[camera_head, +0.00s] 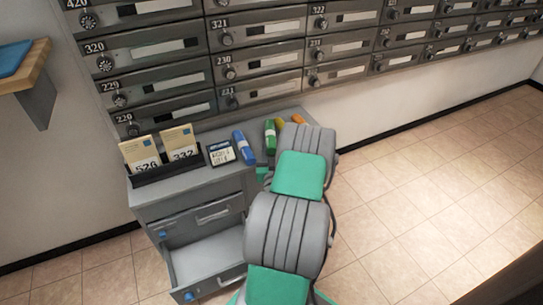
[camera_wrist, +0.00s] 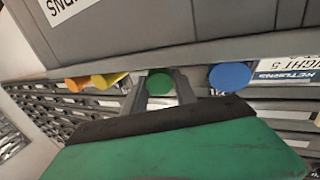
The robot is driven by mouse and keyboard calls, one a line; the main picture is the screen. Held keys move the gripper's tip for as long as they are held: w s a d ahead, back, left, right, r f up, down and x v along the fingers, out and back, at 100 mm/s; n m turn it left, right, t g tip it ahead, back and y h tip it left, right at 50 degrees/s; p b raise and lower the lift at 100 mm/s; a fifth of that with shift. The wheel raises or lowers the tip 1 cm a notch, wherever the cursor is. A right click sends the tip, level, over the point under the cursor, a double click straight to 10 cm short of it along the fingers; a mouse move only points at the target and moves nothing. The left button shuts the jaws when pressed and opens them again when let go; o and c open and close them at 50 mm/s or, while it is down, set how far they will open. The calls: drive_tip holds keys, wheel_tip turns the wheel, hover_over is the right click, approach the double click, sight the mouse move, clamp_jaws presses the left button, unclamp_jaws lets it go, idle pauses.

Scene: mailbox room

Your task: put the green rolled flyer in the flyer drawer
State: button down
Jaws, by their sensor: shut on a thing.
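The green rolled flyer (camera_head: 270,137) lies on top of the grey cabinet, right of the blue roll. In the wrist view its round green end (camera_wrist: 158,86) sits between the two fingers of my gripper (camera_wrist: 159,80), which is shut on it. In the head view my arm hides most of the gripper. A lower drawer (camera_head: 208,262) of the cabinet is pulled open, and its visible inside looks empty. I cannot read whether it is labelled as the flyer drawer.
A blue roll (camera_head: 244,147) lies left of the green one; yellow and orange rolls (camera_head: 297,119) lie to its right. A small sign (camera_head: 220,153) and a card holder (camera_head: 166,173) stand on the cabinet (camera_head: 190,191). Mailboxes (camera_head: 250,62) line the wall above. Floor at right is clear.

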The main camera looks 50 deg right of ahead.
drive_tip(key=shift+f, duration=0.7)
drive_tip(key=c, duration=1)
unclamp_jaws()
drive_tip(key=shift+r, duration=0.1)
